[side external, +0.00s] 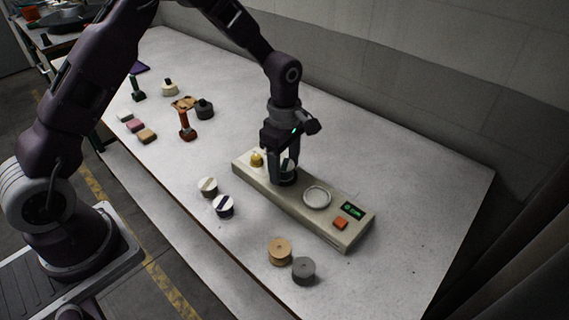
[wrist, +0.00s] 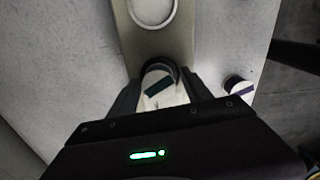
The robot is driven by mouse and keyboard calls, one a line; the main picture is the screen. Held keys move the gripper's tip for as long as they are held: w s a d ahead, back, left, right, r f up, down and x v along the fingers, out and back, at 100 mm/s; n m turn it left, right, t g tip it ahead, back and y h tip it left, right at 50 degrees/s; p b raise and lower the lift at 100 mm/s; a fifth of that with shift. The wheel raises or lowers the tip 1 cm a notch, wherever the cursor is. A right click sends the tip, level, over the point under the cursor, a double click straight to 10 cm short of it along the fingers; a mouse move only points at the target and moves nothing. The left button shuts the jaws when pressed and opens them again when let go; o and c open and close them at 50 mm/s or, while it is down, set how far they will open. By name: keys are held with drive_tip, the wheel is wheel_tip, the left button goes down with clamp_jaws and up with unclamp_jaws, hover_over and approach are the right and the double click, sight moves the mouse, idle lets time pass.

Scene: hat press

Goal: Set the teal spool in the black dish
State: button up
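The teal spool (wrist: 158,88), white with a dark teal band across its top, sits between my fingers in the wrist view. My gripper (side external: 284,172) points down over the console, its fingers against the spool's two sides. In the wrist view my gripper (wrist: 163,92) looks shut on it. The black dish (side external: 286,181) is on the console directly beneath; its dark rim (wrist: 164,65) curves behind the spool. The spool is at or just above the dish; I cannot tell whether it touches the bottom. My fingers hide much of both in the side view.
The beige console (side external: 323,224) also has a pale round dish (side external: 317,197), a yellow knob (side external: 257,159) and a red button (side external: 340,223). Two striped white spools (side external: 208,187) stand in front. A tan spool (side external: 280,251) and grey spool (side external: 304,270) stand near the edge.

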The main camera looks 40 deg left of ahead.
wheel_tip(320, 180, up, 6)
drive_tip(key=shift+r, duration=0.2)
drive_tip(key=s+a+r+m+t, duration=0.1)
drive_tip(key=s+r+m+t, duration=0.2)
drive_tip(key=s+r+m, duration=0.75)
drive_tip(key=s+r+m+t, duration=0.1)
drive_tip(key=s+r+m, duration=0.2)
drive_tip(key=s, duration=0.5)
drive_tip(key=s+r+m+t, duration=0.1)
drive_tip(key=s+r+m, duration=0.2)
drive_tip(key=s+m, duration=0.3)
drive_tip(key=s+a, duration=0.1)
drive_tip(key=s, duration=0.2)
drive_tip(key=shift+r+t, duration=0.3)
drive_tip(key=shift+r, duration=0.1)
